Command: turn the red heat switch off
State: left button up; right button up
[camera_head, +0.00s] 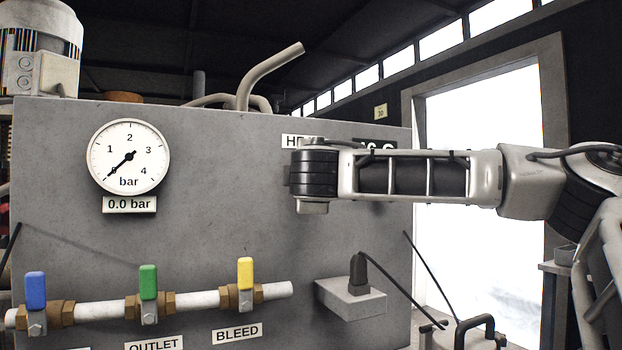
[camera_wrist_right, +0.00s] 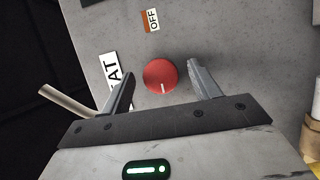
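The red heat switch (camera_wrist_right: 160,75) is a round red knob with a white mark on the grey panel, seen in the right wrist view. Its white mark points toward the bottom of that view, away from the OFF label (camera_wrist_right: 152,20). My right gripper (camera_wrist_right: 160,80) is open, with one finger on each side of the knob; I cannot tell whether they touch it. In the head view my right arm (camera_head: 415,175) reaches in from the right and hides the switch and part of the HEAT label (camera_head: 292,140). My left gripper is in neither view.
The grey panel (camera_head: 230,220) carries a gauge (camera_head: 128,157) reading 0.0 bar. Below it, a white pipe holds blue (camera_head: 35,290), green (camera_head: 148,282) and yellow (camera_head: 245,271) valve handles. A plug (camera_head: 357,273) with a cable sits on a grey block below my right arm.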

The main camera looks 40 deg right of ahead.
jog(key=shift+s, duration=0.15)
jog(key=b+v, duration=0.1)
jog(key=v, duration=1.4)
jog(key=shift+s+a+b, duration=0.25)
jog(key=shift+b, duration=0.1)
jog(key=shift+r, duration=0.1)
